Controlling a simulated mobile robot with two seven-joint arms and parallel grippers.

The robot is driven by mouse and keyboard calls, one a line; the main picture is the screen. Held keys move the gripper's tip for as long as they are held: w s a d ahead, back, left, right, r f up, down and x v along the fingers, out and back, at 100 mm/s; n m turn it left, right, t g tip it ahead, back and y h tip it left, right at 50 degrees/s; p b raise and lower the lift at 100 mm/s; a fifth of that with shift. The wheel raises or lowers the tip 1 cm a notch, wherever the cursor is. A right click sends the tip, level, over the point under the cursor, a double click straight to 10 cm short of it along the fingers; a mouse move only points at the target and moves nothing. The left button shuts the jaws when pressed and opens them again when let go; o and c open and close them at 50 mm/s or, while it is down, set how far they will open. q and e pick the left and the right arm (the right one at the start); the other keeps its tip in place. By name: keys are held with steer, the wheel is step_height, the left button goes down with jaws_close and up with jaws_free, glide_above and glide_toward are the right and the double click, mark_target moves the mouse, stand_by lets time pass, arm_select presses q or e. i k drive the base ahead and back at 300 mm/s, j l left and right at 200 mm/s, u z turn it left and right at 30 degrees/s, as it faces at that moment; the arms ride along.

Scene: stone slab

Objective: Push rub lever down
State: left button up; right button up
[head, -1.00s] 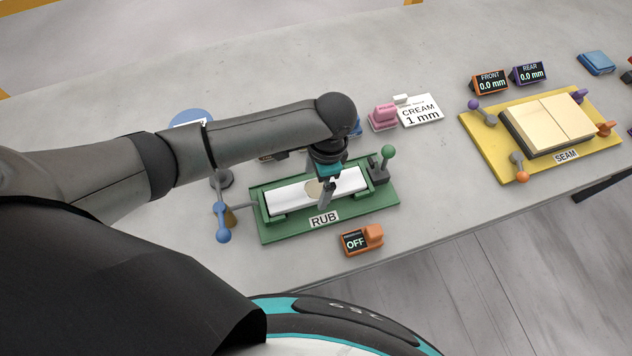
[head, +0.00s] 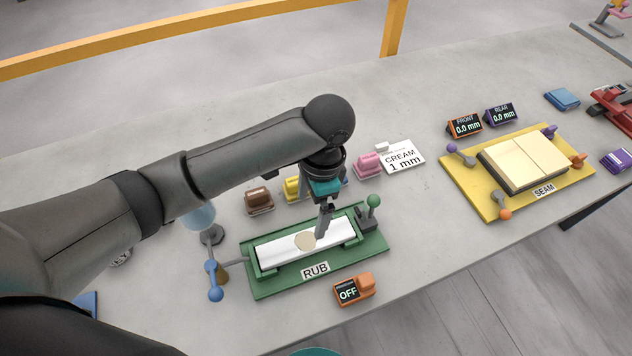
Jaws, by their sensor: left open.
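The rub station is a green base (head: 268,287) with a RUB label (head: 315,270) and a white slab (head: 275,249) bearing a round beige patch (head: 306,240). A lever with a green ball knob (head: 373,201) stands upright at the base's right back corner. My left gripper (head: 321,233) points down over the right part of the white slab, left of the lever and apart from it. It is open; whether its tips touch the slab I cannot tell. My right gripper is not in view.
An orange box reading OFF (head: 353,289) sits in front of the green base. A blue-knobbed lever (head: 213,281) stands at its left. Brown (head: 258,198) and pink (head: 368,163) blocks and a CREAM 1 mm card (head: 403,157) lie behind. The yellow SEAM station (head: 470,200) is at right.

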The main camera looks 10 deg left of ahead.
mark_target(371, 208)
steer(key=k+l, duration=0.2)
steer(key=k, duration=0.3)
steer(key=k+l, duration=0.15)
steer(key=k, duration=0.3)
